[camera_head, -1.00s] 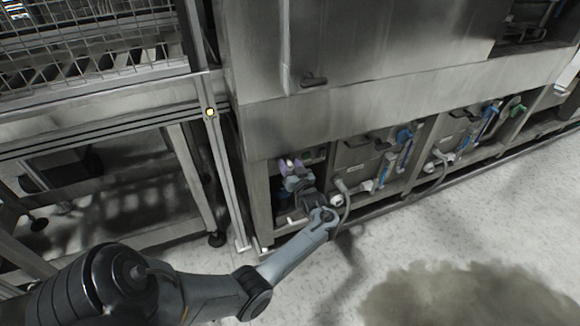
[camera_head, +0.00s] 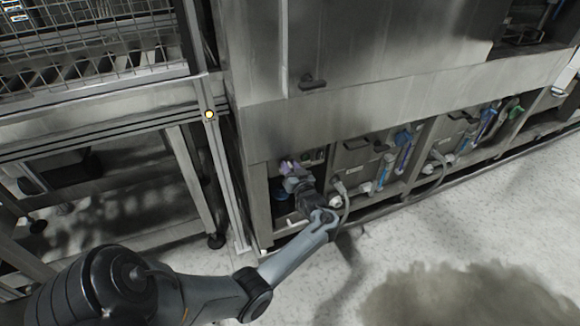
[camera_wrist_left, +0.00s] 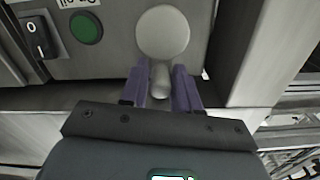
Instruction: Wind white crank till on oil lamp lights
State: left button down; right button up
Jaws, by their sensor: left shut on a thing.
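The white crank (camera_wrist_left: 163,34) shows in the left wrist view as a pale round disc with a short peg handle (camera_wrist_left: 160,78) pointing toward me. My left gripper (camera_wrist_left: 160,88) is shut on this handle, with one purple finger on each side. In the head view the left gripper (camera_head: 288,167) reaches into the low open bay at the left end of the machine, and the crank cannot be made out. A green oil lamp (camera_wrist_left: 87,28) sits left of the crank under a partly cut-off label. It looks dark green; I cannot tell whether it is lit.
A black rocker switch (camera_wrist_left: 35,38) is left of the lamp. A metal post (camera_wrist_left: 240,50) stands close to the crank's right. In the head view, grey boxes (camera_head: 357,155) with hoses fill the bays to the right. The floor (camera_head: 430,235) in front is clear.

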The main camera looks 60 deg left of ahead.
pick_arm(q)
jog(key=shift+w+r+m+p, duration=0.15)
jog(key=shift+w+m+p, duration=0.2)
jog(key=shift+m+p, duration=0.75)
jog(key=shift+w+m+p, duration=0.25)
jog(key=shift+m+p, duration=0.15)
jog(key=shift+m, duration=0.5)
jog(key=c, duration=1.9)
grip_release()
jog(key=m, duration=0.1)
jog(key=w+f+m, duration=0.1)
jog(key=m, duration=0.1)
jog(key=shift+p, duration=0.3)
jog(key=shift+o, duration=0.3)
jog(key=shift+w+f+m, duration=0.15)
jog(key=shift+w+m, duration=0.05)
jog(key=shift+m, duration=0.65)
jog(key=shift+w+f+m, duration=0.15)
jog(key=shift+m, duration=0.7)
jog(key=o, duration=0.9)
jog(key=shift+s+f, duration=0.15)
jog(key=shift+d, duration=0.15)
